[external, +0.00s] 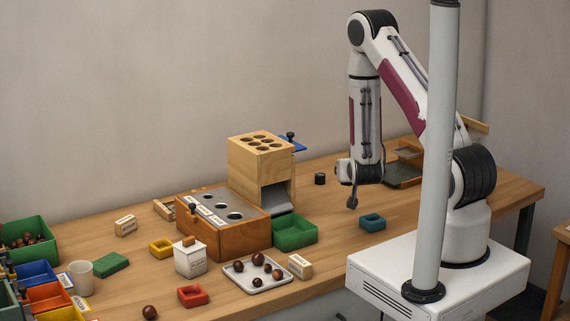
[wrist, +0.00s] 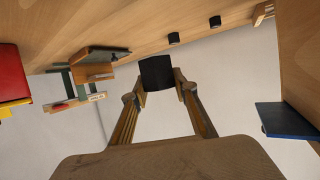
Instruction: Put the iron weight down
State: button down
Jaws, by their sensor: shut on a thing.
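In the wrist view, a dark block, the iron weight (wrist: 157,73), sits between the fingertips of my gripper (wrist: 158,84). My gripper is shut on it. In the external view my gripper (external: 352,200) points down over the right part of the table, left of the blue-grey square dish. The held weight is too small there to tell apart from the fingers. I cannot tell whether its underside touches the table.
A black cylinder (external: 320,179) stands behind and left of my gripper. The blue-grey dish (external: 372,222) lies just right of it, a green tray (external: 295,232) to the left. A wooden stand with holes (external: 262,160) rises further left.

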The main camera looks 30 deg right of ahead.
jog(key=w+d+r+n+t+y, duration=0.1)
jog(key=w+d+n+y, duration=0.3)
jog(key=w+d, duration=1.4)
jog(key=w, duration=0.3)
jog(key=shift+d+r+t+y, duration=0.2)
jog(key=shift+t+y, duration=0.1)
jog(key=shift+y, duration=0.1)
jog(key=shift+f, duration=0.15)
jog(key=shift+f, duration=3)
jog(key=shift+f, duration=0.1)
jog(key=shift+f, duration=1.75)
